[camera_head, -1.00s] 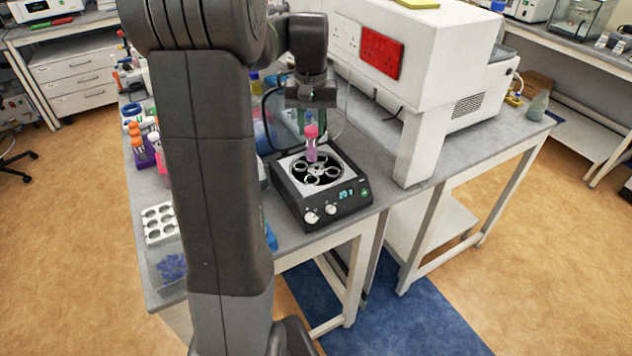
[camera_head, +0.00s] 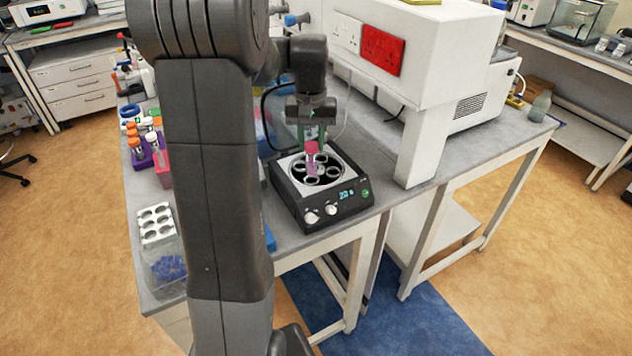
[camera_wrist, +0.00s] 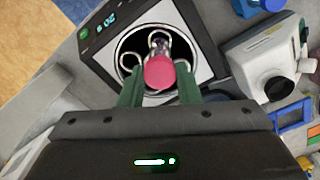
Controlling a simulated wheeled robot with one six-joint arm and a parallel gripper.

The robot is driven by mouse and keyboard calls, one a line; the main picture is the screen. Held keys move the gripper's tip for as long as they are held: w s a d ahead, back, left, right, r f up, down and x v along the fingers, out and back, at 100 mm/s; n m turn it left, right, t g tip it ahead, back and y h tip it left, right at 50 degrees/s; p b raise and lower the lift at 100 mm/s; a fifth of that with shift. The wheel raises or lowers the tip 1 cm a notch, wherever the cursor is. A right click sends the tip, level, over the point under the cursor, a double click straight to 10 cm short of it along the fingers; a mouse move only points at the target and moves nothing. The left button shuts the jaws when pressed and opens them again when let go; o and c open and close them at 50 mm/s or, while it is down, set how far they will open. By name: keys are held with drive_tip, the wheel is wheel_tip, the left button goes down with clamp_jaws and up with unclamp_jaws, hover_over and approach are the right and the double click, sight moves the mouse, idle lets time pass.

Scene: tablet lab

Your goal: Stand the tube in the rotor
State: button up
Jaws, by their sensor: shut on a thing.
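The tube (camera_head: 311,164) has a pink-red cap and pinkish contents. It is upright over the rotor (camera_head: 328,178) of a black centrifuge with a light top plate. My gripper (camera_head: 312,136) is shut on the tube near its cap. In the wrist view the tube's cap (camera_wrist: 160,72) sits between the green fingers of my gripper (camera_wrist: 160,90). The rotor (camera_wrist: 129,62) shows several ring-shaped holders around it. The tube's lower end overlaps the rotor in the head view; I cannot tell whether it is inside a holder.
A white microscope-like device (camera_wrist: 270,62) stands beside the centrifuge. Racks with orange-capped tubes (camera_head: 142,146), a white rack with holes (camera_head: 155,222) and a clear bin (camera_head: 165,268) are at the left. A large white instrument (camera_head: 425,75) stands to the right.

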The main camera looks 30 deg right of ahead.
sight(312, 164)
drive_tip(key=shift+f, duration=0.2)
drive_tip(key=shift+f, duration=0.25)
drive_tip(key=shift+f+b, duration=0.2)
drive_tip(key=shift+b, duration=0.1)
idle(0.4)
drive_tip(key=shift+f+b, duration=0.35)
drive_tip(key=shift+f, duration=0.3)
drive_tip(key=shift+f, duration=0.15)
drive_tip(key=shift+f+b, duration=0.65)
drive_tip(key=shift+f, duration=0.35)
drive_tip(key=shift+f, duration=0.25)
drive_tip(key=shift+f+b, duration=0.8)
drive_tip(key=shift+f, duration=0.25)
